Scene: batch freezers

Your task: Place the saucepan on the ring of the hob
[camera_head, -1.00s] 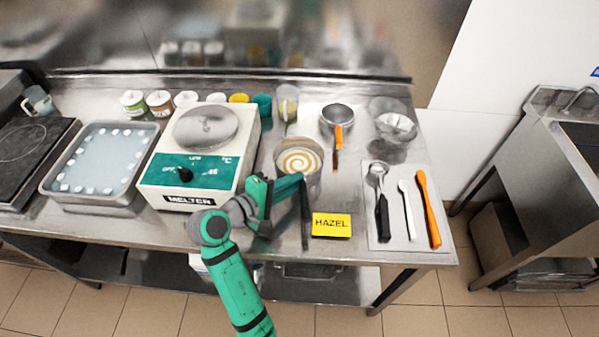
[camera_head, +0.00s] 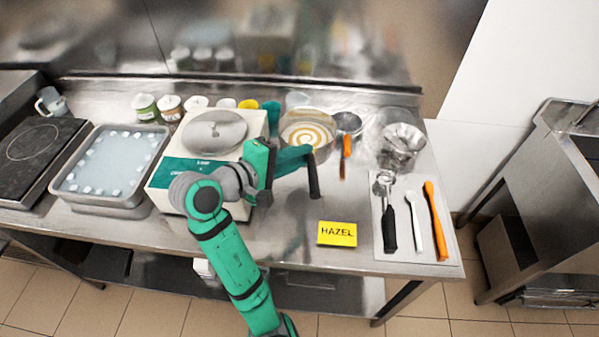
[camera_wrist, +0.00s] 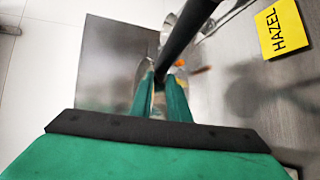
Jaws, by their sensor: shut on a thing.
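The saucepan (camera_head: 309,132) holds cream with a brown swirl and has a black handle (camera_head: 314,178). My gripper (camera_head: 306,154) is shut on that handle, which crosses between the fingers in the wrist view (camera_wrist: 180,45). The pan appears raised above the worktop, right of the melter, overlapping the small orange-handled pan in the picture. The dark hob (camera_head: 22,182) is at the far left, its thin circular ring (camera_head: 34,157) bare. The pan's bowl is mostly hidden in the wrist view.
The melter (camera_head: 168,178) with its round plate and a tray of white pieces (camera_head: 143,197) stand between pan and hob. Jars (camera_head: 146,108) line the back. A yellow HAZEL card (camera_head: 337,234) lies in front; a utensil mat (camera_head: 408,246) and glass bowls (camera_head: 400,145) are right.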

